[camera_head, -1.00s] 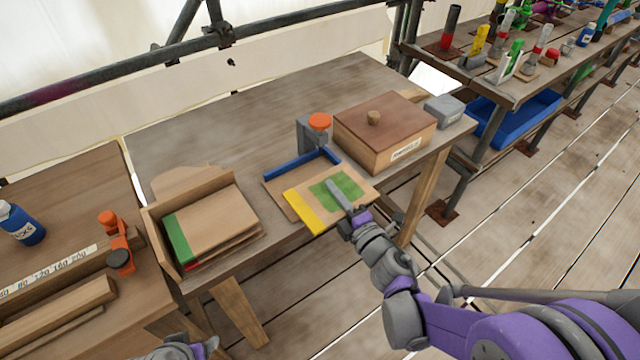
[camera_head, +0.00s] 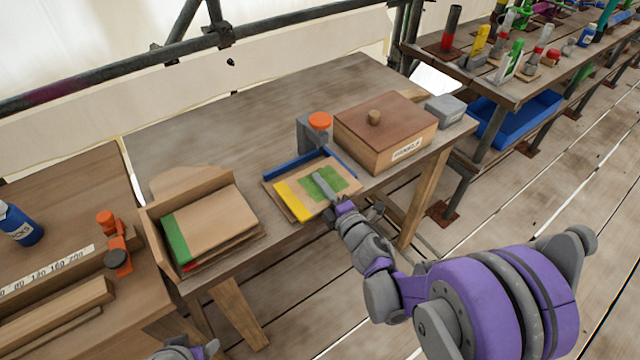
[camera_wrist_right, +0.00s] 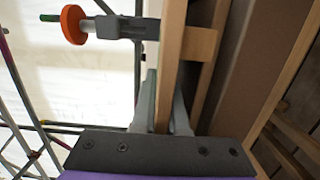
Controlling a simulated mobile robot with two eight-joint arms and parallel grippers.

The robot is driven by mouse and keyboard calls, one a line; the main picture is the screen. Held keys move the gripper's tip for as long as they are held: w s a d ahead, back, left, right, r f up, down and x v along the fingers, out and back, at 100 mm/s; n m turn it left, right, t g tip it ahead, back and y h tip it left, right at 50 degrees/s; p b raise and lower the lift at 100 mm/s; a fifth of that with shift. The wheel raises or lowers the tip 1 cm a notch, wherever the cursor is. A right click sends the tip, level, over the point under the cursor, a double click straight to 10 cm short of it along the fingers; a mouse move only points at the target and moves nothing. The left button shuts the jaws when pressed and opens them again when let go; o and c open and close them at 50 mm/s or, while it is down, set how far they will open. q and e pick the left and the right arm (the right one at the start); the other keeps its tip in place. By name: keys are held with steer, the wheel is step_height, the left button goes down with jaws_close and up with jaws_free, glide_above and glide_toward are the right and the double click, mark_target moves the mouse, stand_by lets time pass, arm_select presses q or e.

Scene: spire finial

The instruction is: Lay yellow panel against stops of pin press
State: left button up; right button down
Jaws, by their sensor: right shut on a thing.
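The yellow panel (camera_head: 291,200) is a thin wooden board with a yellow strip at its left end and a green patch. It lies over the pin press's wooden base, inside the blue stops (camera_head: 291,171) that form a corner along the back and right. It looks close to the stops; I cannot tell whether it touches them. The press has a grey post with an orange knob (camera_head: 319,120). My right gripper (camera_head: 321,187) is shut on the panel's near right side. In the right wrist view the panel (camera_wrist_right: 171,65) shows edge-on between the fingers.
A wooden tray (camera_head: 155,238) with stacked green- and red-edged panels stands to the left. A lidded wooden box (camera_head: 385,130) stands close to the right of the press, with a grey box (camera_head: 444,109) beyond. The table's back is clear.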

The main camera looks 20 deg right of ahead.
steer(key=c, duration=1.2)
jaws_free()
steer(key=shift+f, duration=0.15)
steer(key=shift+c, duration=0.2)
steer(key=shift+r, duration=0.25)
steer(key=v, duration=1.2)
steer(key=s+d+m+g+h, duration=0.2)
steer(key=d+m+g+h, duration=0.2)
steer(key=d+m+h, duration=0.65)
steer(key=s+a+f+m+g+y, duration=0.3)
steer(key=s+a+m+g, duration=0.1)
steer(key=s, duration=0.3)
steer(key=s+a+f+m+g+y, duration=0.3)
steer(key=s+a+m, duration=0.3)
steer(key=s, duration=0.2)
steer(key=shift+s+a+f+g, duration=0.3)
steer(key=shift+f+g, duration=0.3)
steer(key=shift+g, duration=0.2)
